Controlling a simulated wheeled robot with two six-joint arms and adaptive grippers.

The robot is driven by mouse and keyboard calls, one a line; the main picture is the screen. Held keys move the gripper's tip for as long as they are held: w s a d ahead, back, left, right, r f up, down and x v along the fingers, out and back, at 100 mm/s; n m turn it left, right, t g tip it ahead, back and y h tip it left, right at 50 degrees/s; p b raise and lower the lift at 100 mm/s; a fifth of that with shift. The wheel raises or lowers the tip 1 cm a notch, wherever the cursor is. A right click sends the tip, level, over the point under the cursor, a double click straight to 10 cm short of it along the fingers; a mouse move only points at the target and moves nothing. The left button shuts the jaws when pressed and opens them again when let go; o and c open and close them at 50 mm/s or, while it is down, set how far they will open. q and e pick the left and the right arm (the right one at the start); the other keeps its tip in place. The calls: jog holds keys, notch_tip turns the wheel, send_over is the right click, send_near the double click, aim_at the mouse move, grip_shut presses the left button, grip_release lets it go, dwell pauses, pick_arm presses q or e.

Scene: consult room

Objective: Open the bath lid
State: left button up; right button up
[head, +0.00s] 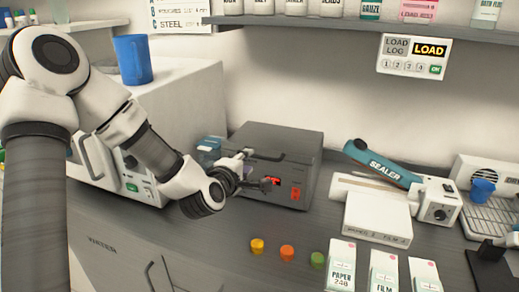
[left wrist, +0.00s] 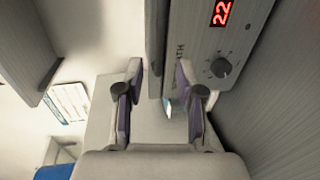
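The bath is a dark grey box (head: 280,140) with a flat closed lid, on the counter against the back wall. Its front has a red display and a red switch. In the left wrist view the bath's front panel (left wrist: 205,65) shows a lit red number and a black knob. My left gripper (head: 256,168) is in front of the bath's left part and hides some of its front. In the left wrist view my left gripper (left wrist: 160,95) has its two fingers apart, with the panel's edge between and beyond them. Contact cannot be told. My right gripper is not in view.
A white cabinet (head: 185,95) with a blue cup (head: 132,60) on top stands left of the bath. A sealer (head: 385,165) lies to the right. Yellow, orange and green caps (head: 287,253) and several white boxes stand near the counter's front.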

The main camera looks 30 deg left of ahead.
aim_at(253, 156)
pick_arm(q)
jog(key=p+x, duration=0.1)
jog(key=x, duration=0.4)
jog(key=shift+w+a+f, duration=0.1)
jog(key=shift+w, duration=0.2)
jog(key=shift+w+f, duration=0.15)
jog(key=shift+w, duration=0.15)
jog(key=shift+s+r, duration=0.2)
jog(key=shift+s, duration=0.05)
grip_shut()
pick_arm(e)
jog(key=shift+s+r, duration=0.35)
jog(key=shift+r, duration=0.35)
